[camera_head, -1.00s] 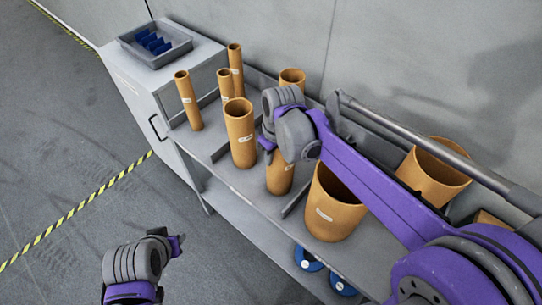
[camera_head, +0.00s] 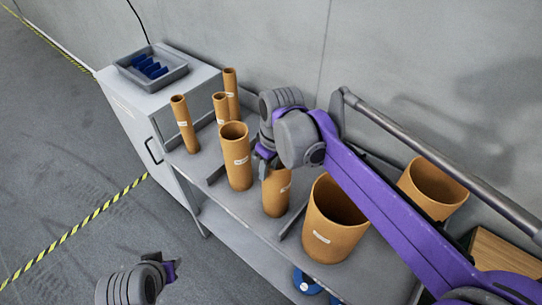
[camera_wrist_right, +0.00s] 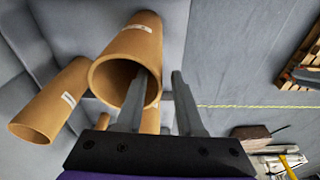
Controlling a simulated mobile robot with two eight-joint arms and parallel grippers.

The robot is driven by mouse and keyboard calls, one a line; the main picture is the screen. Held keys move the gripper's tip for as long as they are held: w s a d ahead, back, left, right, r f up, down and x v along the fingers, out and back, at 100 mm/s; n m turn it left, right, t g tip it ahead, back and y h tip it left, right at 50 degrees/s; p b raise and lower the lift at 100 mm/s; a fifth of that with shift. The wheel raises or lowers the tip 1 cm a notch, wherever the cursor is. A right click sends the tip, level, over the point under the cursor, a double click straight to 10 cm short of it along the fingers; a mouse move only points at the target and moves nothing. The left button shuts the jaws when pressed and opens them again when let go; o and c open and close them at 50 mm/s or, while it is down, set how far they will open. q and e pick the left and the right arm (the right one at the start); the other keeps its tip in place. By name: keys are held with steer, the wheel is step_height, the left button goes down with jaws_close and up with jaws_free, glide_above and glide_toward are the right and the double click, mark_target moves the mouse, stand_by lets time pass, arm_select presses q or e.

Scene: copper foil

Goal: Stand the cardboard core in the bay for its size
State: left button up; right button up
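Several brown cardboard cores with white labels stand upright on a grey rack in the head view. A medium core (camera_head: 275,195) stands below my right gripper (camera_head: 264,158), which covers part of its top. In the right wrist view, the open right gripper (camera_wrist_right: 158,92) has one finger across a core's mouth (camera_wrist_right: 128,65) and the other just right of its rim. I cannot tell whether either finger touches it. The rack's bays have low dividers (camera_head: 291,221). My left gripper (camera_head: 171,271) is low at left, away from the rack; its fingers are unclear.
Slim cores (camera_head: 185,123) stand at left and a wide core (camera_head: 334,220) at right. Another wide core (camera_head: 432,190) is behind my right arm. A grey tray (camera_head: 152,67) with blue pieces sits on a white cabinet (camera_head: 130,100). Blue round items (camera_head: 306,282) are on the lower shelf.

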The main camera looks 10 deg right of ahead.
arm_select(q)
steer(key=shift+r, duration=0.15)
arm_select(e)
step_height(320, 180, up, 6)
steer(key=shift+s+d, duration=0.25)
steer(key=shift+s, duration=0.15)
